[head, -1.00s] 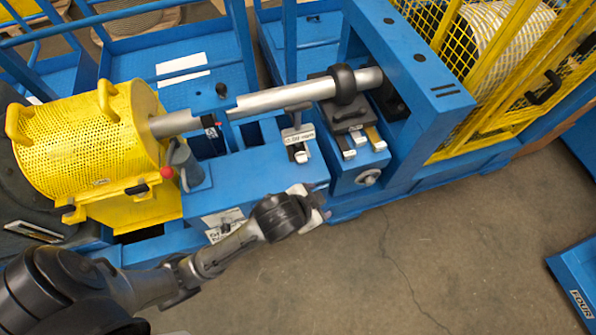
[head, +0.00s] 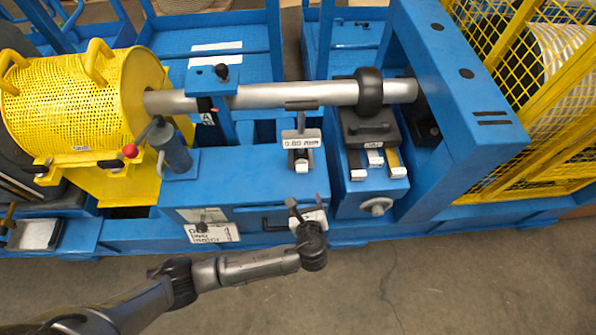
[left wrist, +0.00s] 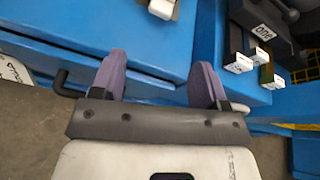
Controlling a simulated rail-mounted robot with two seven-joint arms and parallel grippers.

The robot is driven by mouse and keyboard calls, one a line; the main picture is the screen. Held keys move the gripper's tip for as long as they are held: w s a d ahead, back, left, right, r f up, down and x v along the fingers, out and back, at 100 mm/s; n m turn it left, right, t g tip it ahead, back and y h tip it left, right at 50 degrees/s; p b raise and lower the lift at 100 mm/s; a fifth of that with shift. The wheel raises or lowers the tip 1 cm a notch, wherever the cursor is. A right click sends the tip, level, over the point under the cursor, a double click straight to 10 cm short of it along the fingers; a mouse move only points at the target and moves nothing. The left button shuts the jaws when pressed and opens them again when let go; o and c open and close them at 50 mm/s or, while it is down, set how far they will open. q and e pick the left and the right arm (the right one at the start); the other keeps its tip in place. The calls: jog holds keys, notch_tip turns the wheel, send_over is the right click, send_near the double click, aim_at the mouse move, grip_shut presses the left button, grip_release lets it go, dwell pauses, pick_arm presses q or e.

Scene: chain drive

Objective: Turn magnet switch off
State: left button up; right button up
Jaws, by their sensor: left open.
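My left gripper (head: 306,212) is open and empty in the head view, at the front face of the blue machine bed (head: 250,180). In the left wrist view its two purple fingers (left wrist: 160,80) are apart, with the blue face beyond them. A black bent lever (head: 275,226) sticks out of that face just left of the gripper. It also shows in the left wrist view (left wrist: 63,82), left of the left finger and not between the fingers. No readable label marks the magnet switch, so I cannot tell whether this lever is it. My right gripper is not in view.
Above the gripper is a block with a 0.80 label (head: 301,141). White-tipped bars (head: 375,160) and a round knob (head: 376,206) are to its right. A metal shaft (head: 290,96) runs from the yellow mesh drum (head: 75,105). The floor (head: 430,285) in front is clear.

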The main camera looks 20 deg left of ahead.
pick_arm(q)
jog(key=m, duration=0.1)
jog(key=m+b, duration=0.2)
jog(key=b, duration=0.3)
send_near(302, 172)
jog(key=x, duration=0.7)
jog(key=shift+w+a+f, duration=0.15)
jog(key=shift+w+a, duration=0.15)
jog(key=shift+w, duration=0.4)
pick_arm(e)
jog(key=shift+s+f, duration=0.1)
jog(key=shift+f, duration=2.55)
